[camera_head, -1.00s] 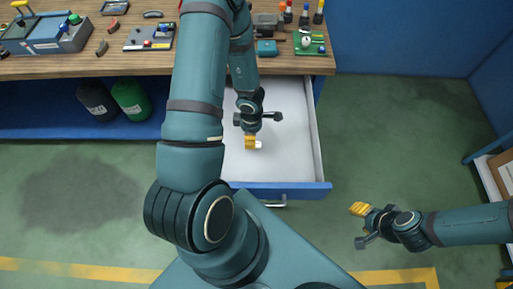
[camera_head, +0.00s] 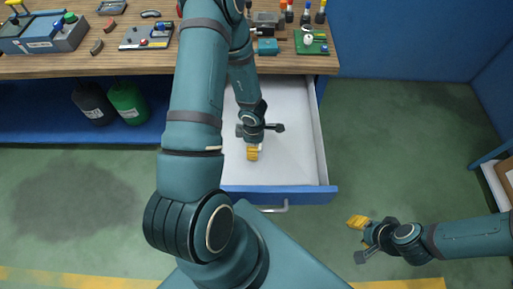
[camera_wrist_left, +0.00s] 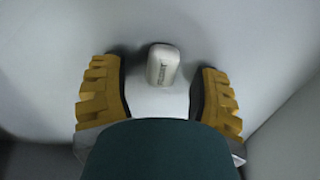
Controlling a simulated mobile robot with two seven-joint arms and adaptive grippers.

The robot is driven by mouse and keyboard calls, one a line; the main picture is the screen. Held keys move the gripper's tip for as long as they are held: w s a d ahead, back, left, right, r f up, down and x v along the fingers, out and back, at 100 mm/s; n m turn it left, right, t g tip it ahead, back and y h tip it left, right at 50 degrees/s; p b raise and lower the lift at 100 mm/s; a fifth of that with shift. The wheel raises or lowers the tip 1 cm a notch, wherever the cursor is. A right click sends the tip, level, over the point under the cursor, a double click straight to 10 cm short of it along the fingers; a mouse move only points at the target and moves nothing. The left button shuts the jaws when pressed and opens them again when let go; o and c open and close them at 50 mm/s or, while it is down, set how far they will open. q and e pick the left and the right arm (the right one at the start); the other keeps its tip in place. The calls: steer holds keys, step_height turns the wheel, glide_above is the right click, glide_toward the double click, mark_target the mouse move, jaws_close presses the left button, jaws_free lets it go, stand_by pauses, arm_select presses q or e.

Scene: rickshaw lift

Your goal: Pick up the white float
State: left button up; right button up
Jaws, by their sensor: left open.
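The white float (camera_wrist_left: 163,65) is a small rounded white block with dark lettering, lying on the drawer floor in the left wrist view. My left gripper (camera_wrist_left: 161,78) is open, with one yellow ribbed finger on each side of the float and a gap on both sides. In the head view my left gripper (camera_head: 252,153) reaches down into the open drawer, and the float is hidden there. My right gripper (camera_head: 357,221) is out over the floor at the lower right, empty, and its finger opening is unclear.
The pulled-out drawer (camera_head: 290,110) has a pale floor, low side walls and a blue front (camera_head: 300,196). The wooden workbench (camera_head: 110,65) above holds tools and a green board (camera_head: 311,42). Two canisters (camera_head: 128,100) stand below it.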

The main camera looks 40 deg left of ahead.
arm_select(q)
steer(key=shift+o, duration=0.2)
steer(key=c, duration=1)
steer(key=shift+r, duration=0.1)
